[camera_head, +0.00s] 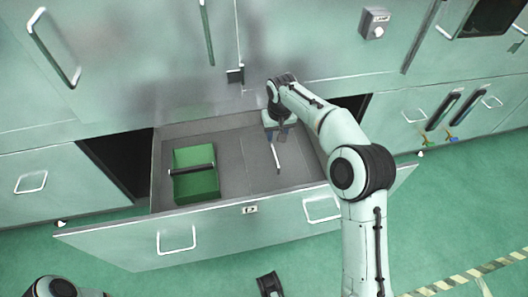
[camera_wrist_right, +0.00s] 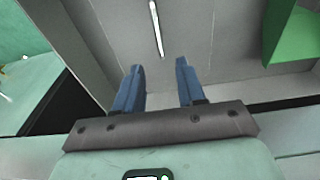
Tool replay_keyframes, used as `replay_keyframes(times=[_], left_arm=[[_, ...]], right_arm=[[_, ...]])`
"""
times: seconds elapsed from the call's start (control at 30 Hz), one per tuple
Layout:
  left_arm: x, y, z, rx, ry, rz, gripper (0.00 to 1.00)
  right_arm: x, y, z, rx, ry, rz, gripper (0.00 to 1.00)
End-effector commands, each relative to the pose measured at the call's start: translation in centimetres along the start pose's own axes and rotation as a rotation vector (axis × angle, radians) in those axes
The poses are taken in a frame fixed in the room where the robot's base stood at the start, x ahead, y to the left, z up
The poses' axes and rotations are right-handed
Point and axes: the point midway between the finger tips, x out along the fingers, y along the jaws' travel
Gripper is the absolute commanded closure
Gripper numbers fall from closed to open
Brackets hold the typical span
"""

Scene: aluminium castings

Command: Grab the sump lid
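An open drawer (camera_head: 112,245) has a grey floor inside. A thin white bar (camera_head: 275,157) lies on or is fixed to the right part of that floor; it also shows in the wrist view (camera_wrist_right: 156,28). I cannot tell for sure which part is the sump lid; it may be the grey panel (camera_head: 232,160) beside the bar. My right gripper (camera_head: 278,132) reaches into the drawer, behind the bar. In the wrist view its two blue fingers (camera_wrist_right: 160,72) are apart with nothing between them, and the bar is beyond their tips.
Cabinet fronts (camera_head: 135,50) rise behind the drawer. The green floor (camera_head: 450,195) to the right is clear.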

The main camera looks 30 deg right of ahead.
Motion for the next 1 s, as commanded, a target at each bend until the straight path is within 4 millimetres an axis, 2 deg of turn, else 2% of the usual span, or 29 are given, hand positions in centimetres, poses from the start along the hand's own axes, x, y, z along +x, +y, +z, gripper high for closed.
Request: replay_keyframes(times=[0.17,0.4,0.5,0.77,1.0], left_arm=[[0.8,-0.2,-0.8,-0.001,0.021,0.000,0.57],[1.8,-0.7,-2.5,-0.006,0.069,-0.003,0.57],[2.1,-0.8,-3.1,-0.007,0.085,-0.003,0.57],[2.4,-0.9,-3.7,-0.008,0.103,-0.004,0.57],[3.4,-1.4,-5.4,-0.012,0.147,-0.007,0.57]], right_arm=[[1.9,0.0,0.1,0.000,-0.002,0.000,0.61],[6.5,0.0,0.2,0.001,-0.003,-0.001,0.61],[7.9,0.0,0.1,0.000,-0.002,-0.001,0.61],[9.3,0.1,0.3,0.000,0.000,0.000,0.61],[12.8,0.2,1.0,0.001,-0.003,-0.001,0.61]])
